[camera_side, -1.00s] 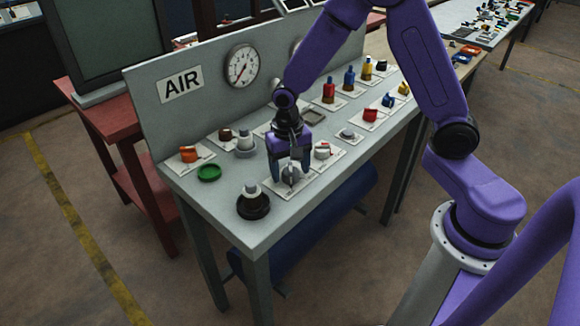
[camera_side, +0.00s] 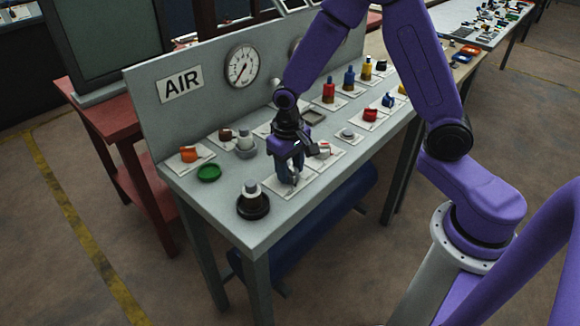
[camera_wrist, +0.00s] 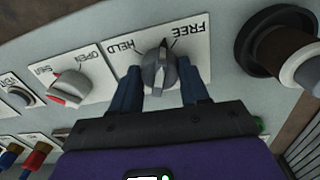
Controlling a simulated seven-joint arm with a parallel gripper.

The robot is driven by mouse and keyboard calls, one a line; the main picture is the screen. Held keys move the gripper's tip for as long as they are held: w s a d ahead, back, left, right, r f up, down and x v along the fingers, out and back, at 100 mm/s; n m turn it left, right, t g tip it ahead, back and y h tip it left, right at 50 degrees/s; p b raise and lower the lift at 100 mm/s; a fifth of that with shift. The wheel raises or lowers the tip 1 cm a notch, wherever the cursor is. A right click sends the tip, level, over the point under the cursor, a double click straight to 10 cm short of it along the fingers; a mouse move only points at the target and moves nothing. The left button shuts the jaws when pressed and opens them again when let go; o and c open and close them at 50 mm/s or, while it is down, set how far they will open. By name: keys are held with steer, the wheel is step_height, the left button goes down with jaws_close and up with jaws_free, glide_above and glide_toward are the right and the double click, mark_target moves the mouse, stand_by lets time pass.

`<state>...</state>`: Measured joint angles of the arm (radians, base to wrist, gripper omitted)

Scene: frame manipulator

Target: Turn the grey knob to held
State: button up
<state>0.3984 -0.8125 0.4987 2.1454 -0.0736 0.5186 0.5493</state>
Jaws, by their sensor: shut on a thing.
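The grey knob (camera_wrist: 160,72) sits on a white plate (camera_wrist: 115,47) marked HELD on the left and FREE on the right in the wrist view, with the lettering upside down.
A red-and-grey OPEN switch (camera_wrist: 70,88) is close beside the knob's plate. A black round base with a grey top (camera_side: 252,203) stands near the bench's front corner. A green disc (camera_side: 208,173) and an orange knob (camera_side: 189,154) lie to the left.

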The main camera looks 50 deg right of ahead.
mark_target(292, 170)
steer(key=n, duration=1.3)
steer(key=shift+n, duration=0.4)
stand_by(0.3)
steer(key=o, duration=1.1)
steer(key=shift+c, duration=0.2)
steer(key=shift+r, duration=0.1)
step_height(292, 170, up, 17)
steer(key=shift+s+a, duration=0.15)
steer(key=shift+s, duration=0.25)
steer(key=shift+r, duration=0.1)
